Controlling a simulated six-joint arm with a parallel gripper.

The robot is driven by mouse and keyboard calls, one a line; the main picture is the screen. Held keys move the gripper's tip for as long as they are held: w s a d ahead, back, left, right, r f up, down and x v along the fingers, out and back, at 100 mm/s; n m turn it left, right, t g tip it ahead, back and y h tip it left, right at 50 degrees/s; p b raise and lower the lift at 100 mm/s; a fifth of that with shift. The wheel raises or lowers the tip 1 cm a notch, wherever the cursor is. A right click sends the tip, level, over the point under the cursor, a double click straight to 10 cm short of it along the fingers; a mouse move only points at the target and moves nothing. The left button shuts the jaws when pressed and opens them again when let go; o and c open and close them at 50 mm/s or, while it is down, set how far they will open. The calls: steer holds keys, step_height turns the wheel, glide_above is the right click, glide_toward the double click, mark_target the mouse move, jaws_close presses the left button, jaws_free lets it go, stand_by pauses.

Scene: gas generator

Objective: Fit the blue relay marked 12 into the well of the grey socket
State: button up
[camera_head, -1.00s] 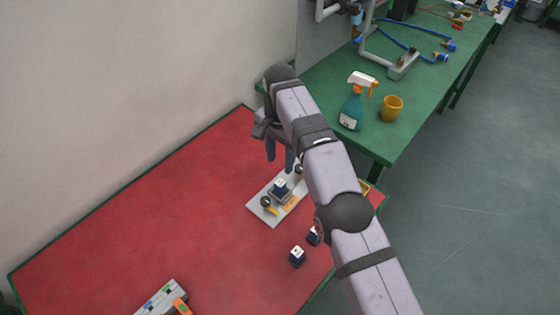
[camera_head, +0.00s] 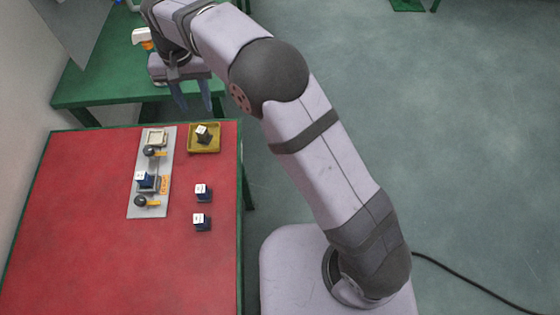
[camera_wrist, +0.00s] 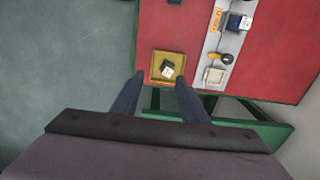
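A grey plate (camera_head: 135,208) on the red table carries two sockets. The far, pale socket (camera_head: 157,138) has an empty well, also seen in the wrist view (camera_wrist: 214,76). At the nearer grey socket (camera_head: 152,188) stands a blue relay (camera_head: 144,180) with a white top; its seating is unclear. Two more blue relays (camera_head: 203,193) (camera_head: 202,222) stand loose to the right. A dark relay (camera_head: 204,136) sits tilted in a yellow tray (camera_head: 191,148). I cannot read which is marked 12. My gripper (camera_head: 194,105) is open and empty, raised beyond the table's far edge; its fingers (camera_wrist: 160,84) show nothing between them.
Two black knobs (camera_head: 150,151) (camera_head: 140,201) with yellow pieces stand on the plate beside the sockets. A green bench (camera_head: 85,88) with a spray bottle (camera_head: 142,38) lies beyond the red table. The left of the red table (camera_head: 75,220) is clear.

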steer(key=s+d, duration=0.2)
steer(key=d, duration=0.8)
steer(key=s+d, duration=0.3)
steer(key=d, duration=0.8)
steer(key=s+d+f, duration=0.4)
steer(key=s+d, duration=0.7)
steer(key=s, duration=0.3)
steer(key=shift+s+d+f, duration=0.2)
steer(key=shift+s+d, duration=0.15)
steer(key=shift+s, duration=0.05)
steer(key=shift+o, duration=0.4)
